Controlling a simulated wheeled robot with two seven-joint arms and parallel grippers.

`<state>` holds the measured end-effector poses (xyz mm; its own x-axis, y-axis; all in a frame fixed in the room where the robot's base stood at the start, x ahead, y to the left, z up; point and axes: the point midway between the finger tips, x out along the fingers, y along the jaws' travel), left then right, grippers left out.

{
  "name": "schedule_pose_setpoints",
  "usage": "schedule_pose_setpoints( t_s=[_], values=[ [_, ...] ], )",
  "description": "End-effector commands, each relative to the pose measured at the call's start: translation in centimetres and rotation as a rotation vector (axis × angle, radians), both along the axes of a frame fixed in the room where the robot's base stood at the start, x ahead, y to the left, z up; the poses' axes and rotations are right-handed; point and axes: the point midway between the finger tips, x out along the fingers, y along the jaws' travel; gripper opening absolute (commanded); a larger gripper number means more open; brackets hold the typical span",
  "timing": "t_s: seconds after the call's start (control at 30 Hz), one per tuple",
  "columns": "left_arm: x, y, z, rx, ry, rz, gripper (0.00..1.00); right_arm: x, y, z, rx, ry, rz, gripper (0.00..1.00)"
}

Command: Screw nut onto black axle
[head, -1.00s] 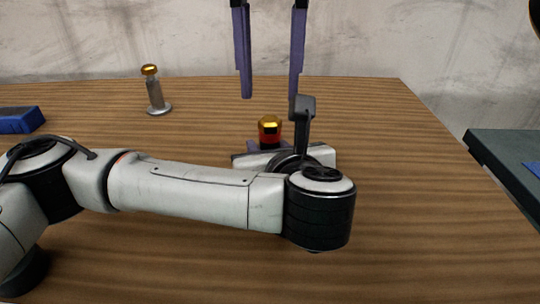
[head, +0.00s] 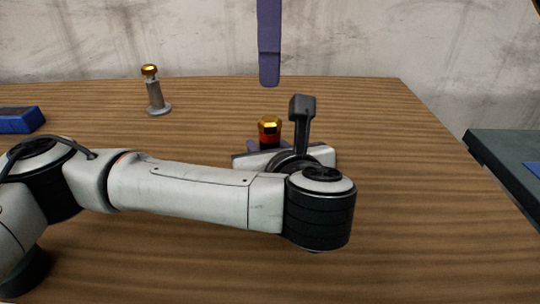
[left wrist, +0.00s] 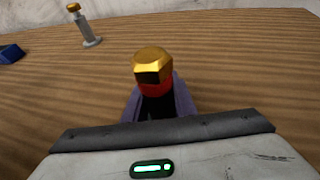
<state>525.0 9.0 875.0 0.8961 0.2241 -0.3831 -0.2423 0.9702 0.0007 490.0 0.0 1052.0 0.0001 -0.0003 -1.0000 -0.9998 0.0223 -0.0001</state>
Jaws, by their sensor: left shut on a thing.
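A gold nut (head: 269,122) with flat sides sits on top of a red and black upright part, which I take as the black axle (left wrist: 155,106); how far it is threaded I cannot tell. The nut also shows in the left wrist view (left wrist: 152,62). My left gripper (head: 262,147) is low over the table, its purple fingers shut around the axle's lower part. My right gripper (head: 269,80) hangs above and apart from the nut. Only one broad purple finger shows, so its opening is hidden.
A grey post with a round base and gold top (head: 154,92) stands at the back left. A blue box (head: 20,120) lies at the left edge of the wooden table (head: 400,130). The table is clear right of my left arm. A dark surface (head: 505,160) stands beyond the right edge.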

Motion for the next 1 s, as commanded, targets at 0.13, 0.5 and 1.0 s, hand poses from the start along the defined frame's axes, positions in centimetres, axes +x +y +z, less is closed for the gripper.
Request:
schedule_pose_setpoints(
  t_s=[0.13,0.5,1.0],
  values=[
    [0.0,0.0,0.0,0.000,0.000,0.000,0.00,0.0,0.0,0.0,0.000,0.000,0.026,0.40],
    [0.0,0.0,0.0,0.000,0.000,0.000,0.00,0.0,0.0,-0.7,-0.001,0.001,0.024,0.40],
    [0.0,0.0,0.0,0.000,0.000,0.000,0.00,0.0,0.0,-7.3,0.000,0.001,0.021,0.40]
  ],
)
